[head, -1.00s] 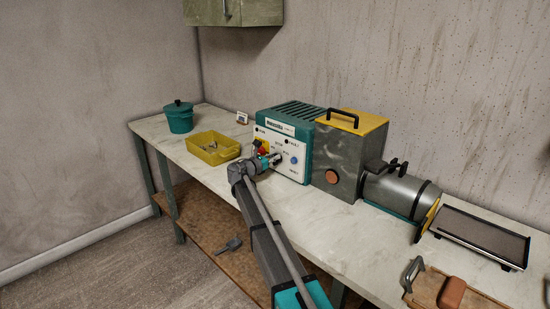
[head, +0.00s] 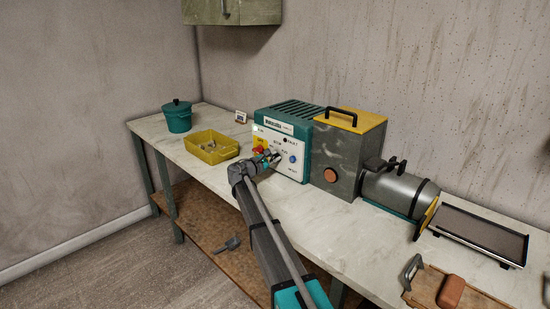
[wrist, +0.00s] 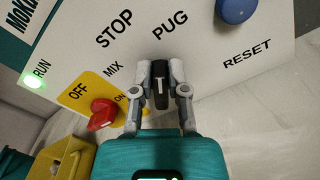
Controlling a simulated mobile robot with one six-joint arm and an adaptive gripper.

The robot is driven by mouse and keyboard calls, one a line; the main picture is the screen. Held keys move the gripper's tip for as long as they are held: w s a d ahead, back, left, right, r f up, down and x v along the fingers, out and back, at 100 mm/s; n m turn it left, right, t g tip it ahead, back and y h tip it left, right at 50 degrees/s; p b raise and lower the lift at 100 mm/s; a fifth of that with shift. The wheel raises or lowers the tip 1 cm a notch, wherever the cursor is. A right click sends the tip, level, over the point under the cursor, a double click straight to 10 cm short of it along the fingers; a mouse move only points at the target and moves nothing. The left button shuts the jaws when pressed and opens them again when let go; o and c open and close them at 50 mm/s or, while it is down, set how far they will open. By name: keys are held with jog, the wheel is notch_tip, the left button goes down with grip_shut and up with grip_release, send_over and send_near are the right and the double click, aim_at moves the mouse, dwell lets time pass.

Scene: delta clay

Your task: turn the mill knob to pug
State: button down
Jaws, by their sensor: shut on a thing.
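The mill's control panel (head: 283,165) is white in a teal housing. In the wrist view the black knob (wrist: 160,84) has a white pointer line. My gripper (wrist: 161,72) is shut on it, one finger on each side. The line points up in that view, closer to the PUG label (wrist: 170,25) than to STOP (wrist: 113,28) or MIX (wrist: 112,70). The RUN lamp (wrist: 34,82) glows green. In the head view my gripper (head: 274,158) is at the panel's front and largely hides the knob.
A red switch (wrist: 103,114) on a yellow OFF/ON plate sits beside my gripper, and a blue RESET button (wrist: 235,10) is at the upper right. A yellow bin (head: 212,151) stands left of the panel. The grey mill body (head: 345,165) is to its right.

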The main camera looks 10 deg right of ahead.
jog(key=shift+m, duration=0.5)
jog(key=shift+w, duration=0.1)
jog(key=c, duration=0.6)
grip_release()
jog(key=shift+f, duration=0.1)
jog(key=shift+c, duration=0.2)
jog(key=shift+s+a, duration=0.1)
jog(key=shift+s, duration=0.1)
jog(key=v, duration=1.1)
jog(key=shift+s+a, duration=0.2)
jog(key=shift+a, duration=0.1)
